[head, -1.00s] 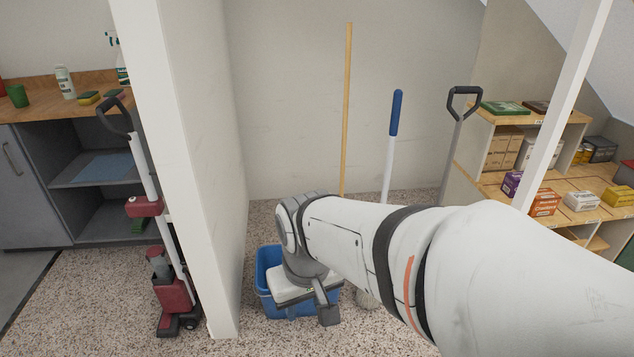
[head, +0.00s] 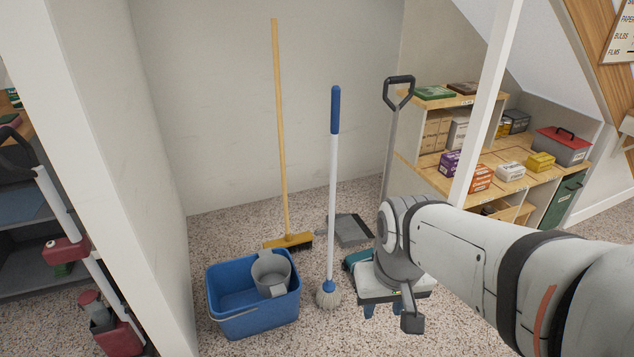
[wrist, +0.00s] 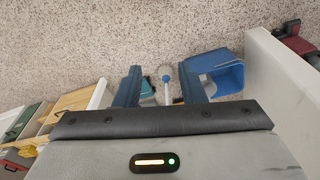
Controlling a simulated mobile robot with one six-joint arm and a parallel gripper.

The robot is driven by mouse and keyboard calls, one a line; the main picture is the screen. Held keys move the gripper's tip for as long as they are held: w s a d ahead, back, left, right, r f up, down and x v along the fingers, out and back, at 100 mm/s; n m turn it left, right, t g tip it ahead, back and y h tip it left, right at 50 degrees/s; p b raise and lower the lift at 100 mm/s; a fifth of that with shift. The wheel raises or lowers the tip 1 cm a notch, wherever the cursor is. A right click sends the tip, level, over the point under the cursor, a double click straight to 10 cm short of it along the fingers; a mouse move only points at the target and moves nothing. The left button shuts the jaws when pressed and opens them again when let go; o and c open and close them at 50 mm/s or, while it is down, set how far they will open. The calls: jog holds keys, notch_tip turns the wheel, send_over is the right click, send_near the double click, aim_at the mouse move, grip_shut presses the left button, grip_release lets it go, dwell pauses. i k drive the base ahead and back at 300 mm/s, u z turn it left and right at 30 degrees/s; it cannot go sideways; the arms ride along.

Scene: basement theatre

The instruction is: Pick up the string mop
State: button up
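The string mop (head: 332,190) stands upright in the head view, with a blue grip, a white handle and a grey string head on the floor. In the wrist view its head (wrist: 165,71) shows beyond and between my fingers. My gripper (head: 383,311) is to the right of the mop in the head view, pointing down and apart from it. In the wrist view my gripper (wrist: 161,87) has its two dark blue fingers spread wide, with nothing held.
A blue bucket (head: 228,322) with a grey pail (head: 271,272) stands left of the mop. A yellow broom (head: 280,140) and a grey long-handled dustpan (head: 351,230) are behind. A teal object (head: 354,258) is partly hidden by my gripper. Shelves (head: 480,178) stand right, a white wall end left.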

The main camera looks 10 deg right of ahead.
aim_at(328, 295)
jog(key=u, duration=0.15)
jog(key=i, duration=1.5)
jog(key=z, duration=0.25)
